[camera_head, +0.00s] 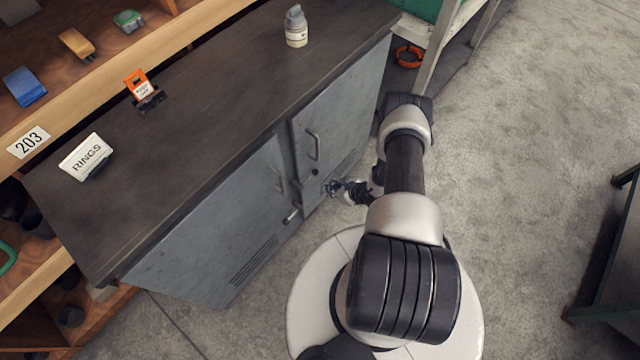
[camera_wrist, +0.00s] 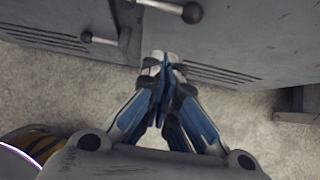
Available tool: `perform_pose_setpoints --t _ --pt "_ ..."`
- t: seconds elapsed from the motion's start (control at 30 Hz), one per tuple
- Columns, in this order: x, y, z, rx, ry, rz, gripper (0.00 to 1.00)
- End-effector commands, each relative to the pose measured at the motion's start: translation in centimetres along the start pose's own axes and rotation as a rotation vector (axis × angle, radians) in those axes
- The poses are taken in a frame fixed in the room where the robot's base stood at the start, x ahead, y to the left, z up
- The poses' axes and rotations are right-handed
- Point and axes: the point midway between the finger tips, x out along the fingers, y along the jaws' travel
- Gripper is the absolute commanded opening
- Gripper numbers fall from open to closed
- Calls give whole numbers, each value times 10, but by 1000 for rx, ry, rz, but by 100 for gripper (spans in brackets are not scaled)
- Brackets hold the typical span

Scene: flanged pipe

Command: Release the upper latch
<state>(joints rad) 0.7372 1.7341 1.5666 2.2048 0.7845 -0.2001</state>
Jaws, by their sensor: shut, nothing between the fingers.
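The grey cabinet (camera_head: 215,225) has two latch levers near the seam between its doors. The upper latch (camera_wrist: 165,6) is a metal bar with a black ball at its right end, at the top edge of the wrist view. In the head view its dark ball (camera_head: 315,172) shows on the right door. The lower latch (camera_wrist: 102,40) has its ball at the left end; it also shows in the head view (camera_head: 291,215). My gripper (camera_wrist: 162,60) is shut and empty, below both levers in the wrist picture; in the head view it (camera_head: 334,187) is beside the right door.
Door handles (camera_head: 313,145) stick out above the latches. A bottle (camera_head: 296,28), an orange clip (camera_head: 142,88) and a RINGS box (camera_head: 86,157) stand on the dark top. The concrete floor (camera_head: 540,130) to the right is open. A dark table (camera_head: 610,250) stands at the right edge.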

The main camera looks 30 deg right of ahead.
Motion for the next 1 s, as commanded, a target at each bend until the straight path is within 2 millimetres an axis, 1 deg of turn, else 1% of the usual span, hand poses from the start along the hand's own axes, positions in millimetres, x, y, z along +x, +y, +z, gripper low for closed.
perform_pose_setpoints --t 0.17,0.4,0.53,0.6,0.7,0.83,1.0 --pt "26 1 -2 -3 0 2 0" --pt "80 2 -3 -5 -1 3 0" --pt "106 2 -3 -4 0 2 0" --pt "89 -1 13 -1 -1 -1 0" --pt "80 -1 23 -1 -2 0 0" --pt "74 0 30 0 -1 0 0" --pt "72 1 31 0 0 1 0"
